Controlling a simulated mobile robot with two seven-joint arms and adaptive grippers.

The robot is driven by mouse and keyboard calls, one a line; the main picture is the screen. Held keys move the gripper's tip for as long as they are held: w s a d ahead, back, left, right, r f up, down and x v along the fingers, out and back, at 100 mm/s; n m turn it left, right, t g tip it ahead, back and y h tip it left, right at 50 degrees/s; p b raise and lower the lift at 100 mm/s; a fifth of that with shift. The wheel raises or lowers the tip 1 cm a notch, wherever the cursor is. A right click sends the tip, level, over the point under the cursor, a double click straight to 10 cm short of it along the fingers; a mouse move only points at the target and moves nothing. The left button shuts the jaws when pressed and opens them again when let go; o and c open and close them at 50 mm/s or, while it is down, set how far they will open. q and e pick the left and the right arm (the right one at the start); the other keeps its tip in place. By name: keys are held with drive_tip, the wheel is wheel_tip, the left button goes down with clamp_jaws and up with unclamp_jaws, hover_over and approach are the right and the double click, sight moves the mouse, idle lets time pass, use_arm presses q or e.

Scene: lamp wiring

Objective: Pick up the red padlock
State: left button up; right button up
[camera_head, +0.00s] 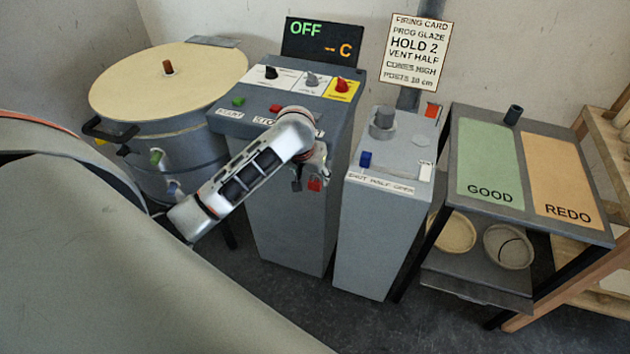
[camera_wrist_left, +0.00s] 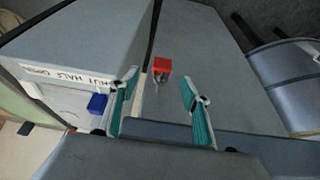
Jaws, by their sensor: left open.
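The red padlock (camera_head: 315,184) hangs by its shackle on the front of the grey control cabinet (camera_head: 290,225), below its top edge. In the left wrist view the padlock (camera_wrist_left: 161,66) shows as a red block with a metal shackle. My left gripper (camera_head: 310,175) is at the cabinet's front, right by the padlock, and partly covers it in the head view. In the left wrist view the teal-padded fingers (camera_wrist_left: 159,82) are apart, with the padlock in line with the gap, near the fingertips. Nothing is seen gripped. My right gripper is in neither view.
A narrower grey vent box (camera_head: 375,240) with a blue switch (camera_head: 365,159) stands close on the right. The round kiln (camera_head: 190,75) is at the left. A GOOD/REDO table (camera_head: 520,215) stands farther right. A narrow floor gap separates the two cabinets.

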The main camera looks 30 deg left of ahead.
sight(314, 184)
use_arm(q)
drive_tip(key=x, duration=0.7)
drive_tip(key=shift+a+f, duration=0.2)
drive_tip(key=c, duration=1.2)
